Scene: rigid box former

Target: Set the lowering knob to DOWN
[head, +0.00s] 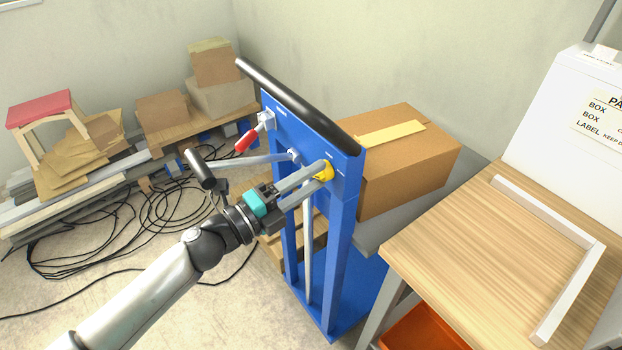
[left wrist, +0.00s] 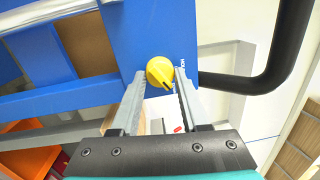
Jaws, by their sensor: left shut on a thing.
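The lowering knob (head: 325,171) is yellow and sits on the upper right of the blue lift frame (head: 343,215) in the head view. It also shows in the left wrist view (left wrist: 160,72), with a dark pointer line on its face. My left gripper (head: 321,172) reaches in from the left and is shut on the knob, one finger on each side of it. A small label beside the knob is partly hidden and I cannot read the setting. My right gripper is in neither view.
A black handlebar (head: 300,106) tops the frame. A red-gripped lever (head: 247,140) and a black-ended handle (head: 200,168) stick out to the left. A cardboard box (head: 405,165) sits behind. A wooden table (head: 470,250) stands right. Cables (head: 120,225) lie on the floor.

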